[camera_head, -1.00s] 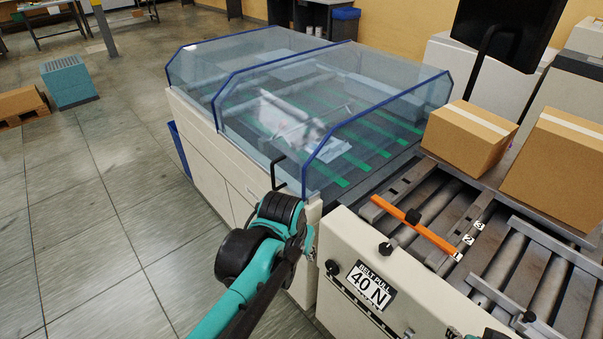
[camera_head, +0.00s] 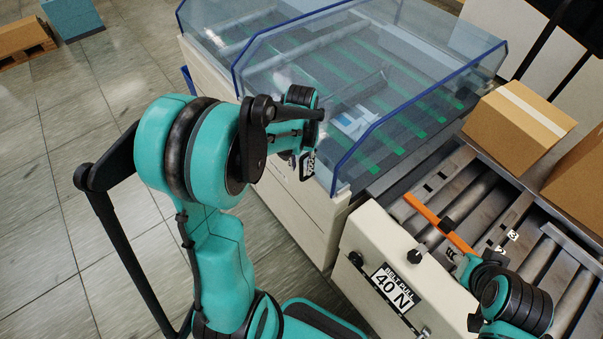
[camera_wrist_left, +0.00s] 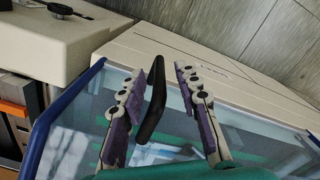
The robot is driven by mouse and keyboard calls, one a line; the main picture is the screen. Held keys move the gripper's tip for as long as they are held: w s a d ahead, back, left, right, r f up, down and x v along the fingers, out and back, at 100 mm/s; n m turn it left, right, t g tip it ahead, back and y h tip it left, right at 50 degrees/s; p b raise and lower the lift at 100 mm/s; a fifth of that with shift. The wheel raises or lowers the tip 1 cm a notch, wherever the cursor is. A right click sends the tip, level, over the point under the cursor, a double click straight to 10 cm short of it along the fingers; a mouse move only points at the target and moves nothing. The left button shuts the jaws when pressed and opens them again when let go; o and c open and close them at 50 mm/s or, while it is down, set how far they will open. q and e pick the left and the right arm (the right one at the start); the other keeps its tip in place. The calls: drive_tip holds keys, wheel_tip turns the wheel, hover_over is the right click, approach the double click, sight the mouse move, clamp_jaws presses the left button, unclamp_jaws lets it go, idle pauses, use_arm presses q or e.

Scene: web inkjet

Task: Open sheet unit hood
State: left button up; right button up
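The sheet unit hood (camera_head: 440,38) is a clear cover with blue edges, lying lowered over the green-belted bed; it also shows in the left wrist view (camera_wrist_left: 255,135). Its black handle (camera_wrist_left: 152,108) sticks out at the front near corner. My left gripper (camera_head: 303,162) is at this handle. In the left wrist view, the gripper's two purple-padded fingers (camera_wrist_left: 160,100) stand apart on either side of the handle, which is nearer the left finger. I see a gap, so it is not gripped. My right arm (camera_head: 515,300) is at lower right; its fingers are not clear.
A cream panel marked 40 N (camera_head: 394,287) and a roller conveyor with an orange bar (camera_head: 438,223) lie right of the hood. Cardboard boxes (camera_head: 518,125) stand behind the rollers. The floor at left (camera_head: 60,200) is open.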

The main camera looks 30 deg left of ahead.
sight(301, 180)
use_arm(q)
drive_tip(key=shift+f+b, duration=0.35)
drive_tip(key=shift+f, duration=1.75)
use_arm(e)
drive_tip(key=shift+f, duration=0.5)
use_arm(q)
clamp_jaws()
